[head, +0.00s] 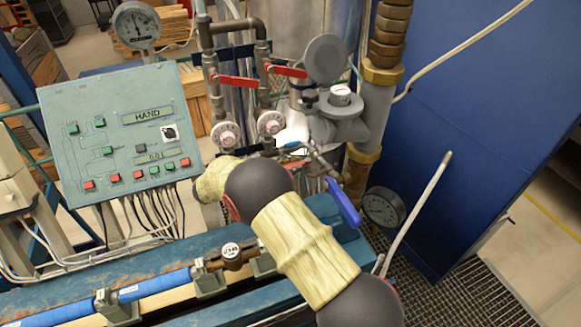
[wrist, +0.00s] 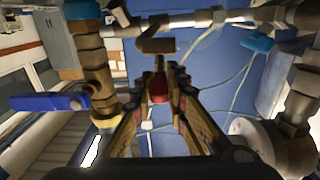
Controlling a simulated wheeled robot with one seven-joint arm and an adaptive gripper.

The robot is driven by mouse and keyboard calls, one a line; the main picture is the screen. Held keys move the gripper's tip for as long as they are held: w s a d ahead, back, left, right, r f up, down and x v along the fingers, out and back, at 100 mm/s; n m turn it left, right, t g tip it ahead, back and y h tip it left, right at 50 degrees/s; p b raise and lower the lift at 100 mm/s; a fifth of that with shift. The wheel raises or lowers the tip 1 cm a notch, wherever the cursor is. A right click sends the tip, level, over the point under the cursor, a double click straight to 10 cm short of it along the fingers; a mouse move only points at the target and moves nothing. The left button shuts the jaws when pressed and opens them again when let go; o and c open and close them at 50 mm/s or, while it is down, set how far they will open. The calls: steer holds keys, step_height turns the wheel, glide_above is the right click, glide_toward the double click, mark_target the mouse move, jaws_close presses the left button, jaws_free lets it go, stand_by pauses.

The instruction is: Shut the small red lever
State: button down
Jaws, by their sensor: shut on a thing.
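The small red lever (wrist: 158,90) shows in the wrist view as a short red piece between the fingertips, below a brass-coloured pipe fitting. My gripper (wrist: 160,76) has its two fingers on either side of it and is shut on it. In the head view my arm hides the gripper and this lever. How far the lever is turned cannot be told.
Two longer red levers (head: 235,81) (head: 286,71) sit on the upper pipes. A blue lever (head: 343,203) hangs right of my arm and shows at left in the wrist view (wrist: 50,102). A control panel (head: 118,130) stands left; a gauge (head: 382,208) sits low right.

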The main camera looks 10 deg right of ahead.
steer(key=c, duration=1.8)
jaws_free()
steer(key=shift+o, duration=0.2)
steer(key=v, duration=1.2)
